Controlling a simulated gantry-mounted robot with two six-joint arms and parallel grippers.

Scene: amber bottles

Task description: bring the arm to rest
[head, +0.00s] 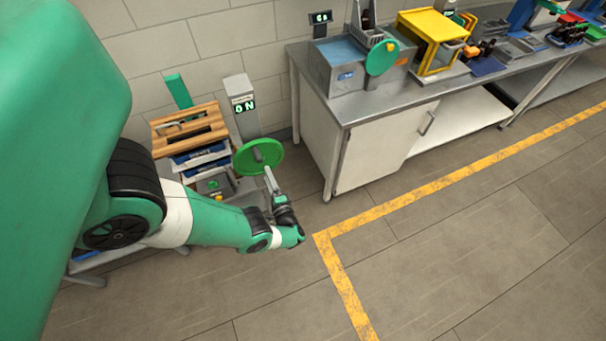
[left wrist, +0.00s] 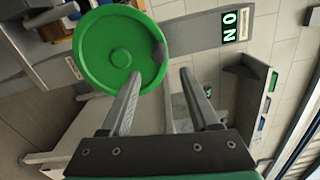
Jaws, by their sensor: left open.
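My left arm reaches in from the left in the head view, and its gripper (head: 268,173) hangs above the floor beside a green disc (head: 243,161). In the left wrist view the gripper (left wrist: 160,73) has its two fingers apart, with nothing held between them. The green disc (left wrist: 105,60) lies beyond the left finger there; I cannot tell whether they touch. My right gripper is not in view.
A grey post with a lit display (head: 244,107) and a wooden-topped stand (head: 190,130) are behind the gripper. A steel bench (head: 395,103) with machines runs along the wall at right. The floor (head: 450,250) with yellow lines is clear.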

